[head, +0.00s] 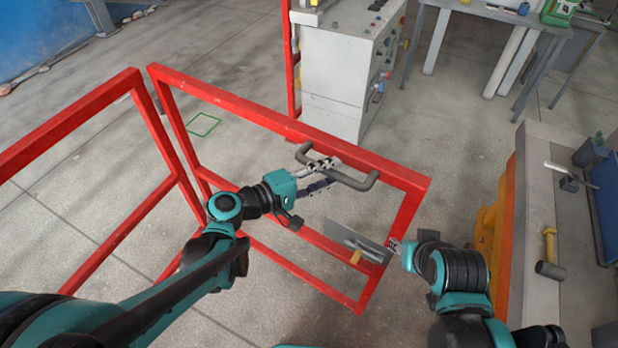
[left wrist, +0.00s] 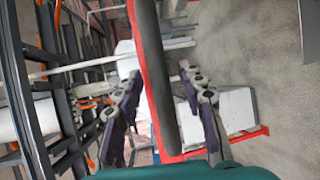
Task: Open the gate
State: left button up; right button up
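The red-framed gate (head: 240,113) stands in front of me in the head view, with a grey bar handle (head: 355,182) near the right end of its top rail. My left gripper (head: 322,172) is at the handle. In the left wrist view, the dark handle (left wrist: 155,80) runs between the fingers of my left gripper (left wrist: 160,95), with a gap visible on both sides. My right gripper (head: 390,247) is shut on a flat grey trowel (head: 343,232) with a wooden handle, in front of the gate's lower right part. Its fingertips are partly hidden.
A red fence panel (head: 70,120) stands left of the gate. A grey control cabinet (head: 335,75) stands behind the gate. At the right is a workbench (head: 540,215) with a hammer (head: 549,255) on it. A table (head: 480,10) is at the back. A green square marks the floor beyond the gate.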

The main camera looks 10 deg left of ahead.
pick_arm(q)
jog(key=v, duration=1.1)
notch_tip(320, 180, down, 9)
jog(key=s+m+g+y+b, duration=0.2)
jog(key=y+b, duration=0.1)
jog(key=s+a+f+m+g+y+b, duration=0.1)
jog(key=s+a+f+m+y+b, duration=0.3)
jog(key=a+f+m+y+b, duration=0.2)
notch_tip(320, 180, down, 3)
jog(key=a+m+y, duration=0.1)
jog(key=a+y, duration=0.1)
jog(key=y, duration=0.1)
jog(key=shift+a, duration=0.25)
dwell(1.2)
